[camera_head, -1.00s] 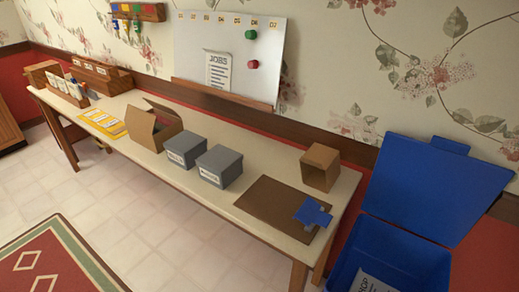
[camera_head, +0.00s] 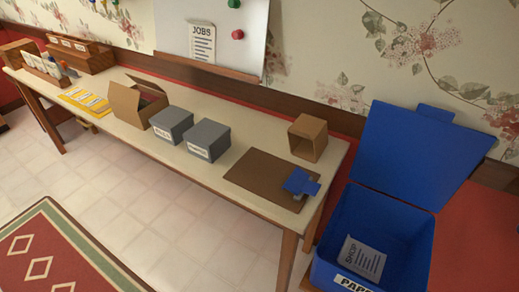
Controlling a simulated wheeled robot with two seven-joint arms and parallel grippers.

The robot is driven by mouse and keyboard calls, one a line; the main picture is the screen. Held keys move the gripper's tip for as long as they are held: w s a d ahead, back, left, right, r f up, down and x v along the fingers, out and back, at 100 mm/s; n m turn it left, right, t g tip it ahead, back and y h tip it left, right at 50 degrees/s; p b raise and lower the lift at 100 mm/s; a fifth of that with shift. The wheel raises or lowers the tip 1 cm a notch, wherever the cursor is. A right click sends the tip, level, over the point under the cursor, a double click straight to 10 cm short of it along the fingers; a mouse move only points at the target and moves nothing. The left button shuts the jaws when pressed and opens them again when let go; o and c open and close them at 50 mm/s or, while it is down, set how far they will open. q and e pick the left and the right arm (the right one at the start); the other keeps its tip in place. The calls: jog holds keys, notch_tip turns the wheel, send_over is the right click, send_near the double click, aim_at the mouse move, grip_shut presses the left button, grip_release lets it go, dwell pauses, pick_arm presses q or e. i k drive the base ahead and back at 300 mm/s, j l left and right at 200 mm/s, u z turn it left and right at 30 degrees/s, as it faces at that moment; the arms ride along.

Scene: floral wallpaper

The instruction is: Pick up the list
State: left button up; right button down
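A grey sheet headed "SHOP" (camera_head: 362,258) lies inside the open blue bin (camera_head: 335,215), whose front label reads "PAPE", the rest cut off. Another sheet, headed "JOBS" (camera_head: 202,42), is upright against the white board (camera_head: 253,50) on the wall. Neither of my grippers is in view.
The long table (camera_head: 225,186) bears an open cardboard box (camera_head: 125,103), two grey lidded boxes (camera_head: 172,124) (camera_head: 208,140), a brown clipboard (camera_head: 255,178) with a blue clip, and an open wooden box (camera_head: 307,137). The bin's blue lid (camera_head: 420,150) stands open.

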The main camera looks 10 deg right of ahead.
aim_at(202, 34)
jog(key=i+j+z, duration=0.2)
jog(key=i+j, duration=0.2)
jog(key=j, duration=0.2)
jog(key=i+j+z, duration=0.1)
jog(key=j, duration=0.25)
jog(key=i+j, duration=0.2)
jog(key=i+j+z, duration=0.05)
jog(key=j, duration=0.05)
